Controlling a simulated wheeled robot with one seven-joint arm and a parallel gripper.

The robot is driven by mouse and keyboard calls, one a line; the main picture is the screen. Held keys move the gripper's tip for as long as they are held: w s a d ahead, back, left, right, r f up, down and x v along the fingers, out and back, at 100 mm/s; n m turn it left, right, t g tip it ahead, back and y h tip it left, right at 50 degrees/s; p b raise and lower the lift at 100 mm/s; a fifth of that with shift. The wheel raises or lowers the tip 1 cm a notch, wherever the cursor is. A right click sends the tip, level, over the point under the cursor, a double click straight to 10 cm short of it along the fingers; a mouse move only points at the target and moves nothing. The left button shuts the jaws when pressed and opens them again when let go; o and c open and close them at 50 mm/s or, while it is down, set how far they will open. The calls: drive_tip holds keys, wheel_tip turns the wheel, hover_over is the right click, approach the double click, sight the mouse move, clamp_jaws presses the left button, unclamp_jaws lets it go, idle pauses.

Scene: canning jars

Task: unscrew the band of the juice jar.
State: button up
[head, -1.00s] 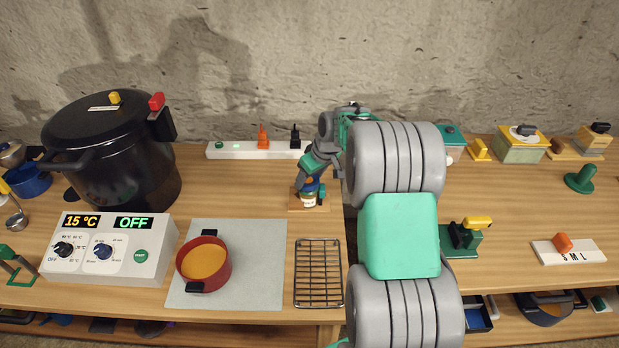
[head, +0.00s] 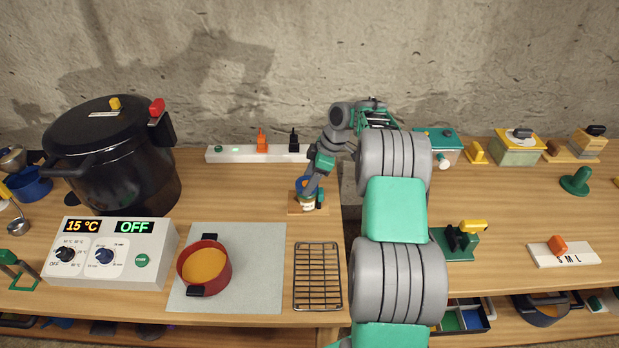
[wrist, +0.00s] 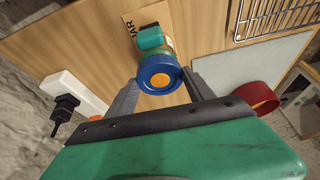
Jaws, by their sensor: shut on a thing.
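The juice jar (head: 307,203) stands upright on a small wooden board (head: 294,209) toward the back of the table, with a pale label on its side. Its blue band (wrist: 146,74) with an orange lid centre (wrist: 160,80) faces the wrist camera. A green clamp-like part (wrist: 150,38) sits against the jar's side. My gripper (wrist: 160,82) comes down over the jar, with one finger on either side of the blue band, shut on it. In the head view my gripper (head: 307,185) partly covers the band.
A wire rack (head: 317,276) lies in front of the board. A red pot (head: 220,278) stands on a grey mat (head: 262,295). A white power strip (head: 225,156) runs behind, and a large black canner (head: 110,165) stands at left. Table left of the board is clear.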

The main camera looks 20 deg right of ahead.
drive_tip(key=shift+r+n+g+p, duration=0.2)
drive_tip(key=shift+n+g+p, duration=0.2)
drive_tip(key=shift+n+p, duration=0.5)
drive_tip(key=n+p, duration=0.2)
drive_tip(key=p, duration=0.1)
drive_tip(key=shift+w+g, duration=0.1)
drive_tip(key=shift+g, duration=0.3)
drive_tip(key=shift+f+n+p, duration=0.2)
drive_tip(key=shift+n+p, duration=0.2)
drive_tip(key=shift+p, duration=0.05)
drive_tip(key=o, duration=1.6)
